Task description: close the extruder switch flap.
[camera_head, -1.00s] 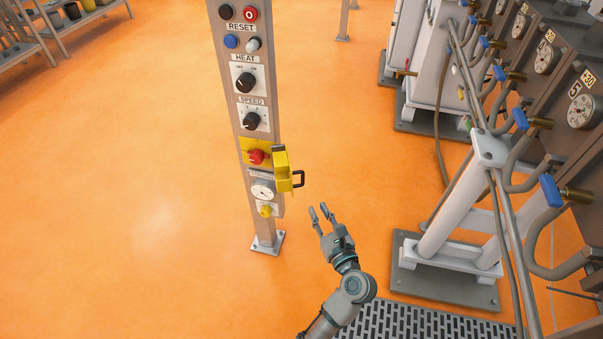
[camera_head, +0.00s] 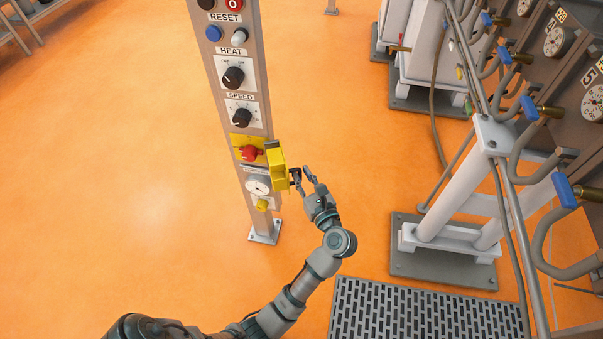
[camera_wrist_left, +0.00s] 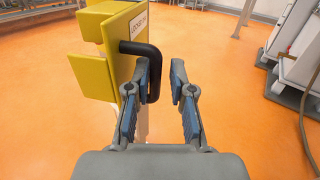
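The yellow extruder switch flap (camera_head: 277,168) stands swung out to the right of the panel post, leaving the red switch knob (camera_head: 249,153) uncovered. The flap fills the upper left of the left wrist view (camera_wrist_left: 125,45). Its black bent handle (camera_wrist_left: 143,49) sticks out toward my left gripper. My left gripper (camera_head: 302,170) is open at the handle, right of the flap; it also shows in the left wrist view (camera_wrist_left: 161,72). There the handle's far bar runs down beside the left finger, partly hidden by it; I cannot tell whether they touch. My right gripper is not in view.
Machine frames with pipes and blue-handled valves (camera_head: 528,108) stand at the right. A metal grate (camera_head: 420,312) lies below. The orange floor left of the post is clear.

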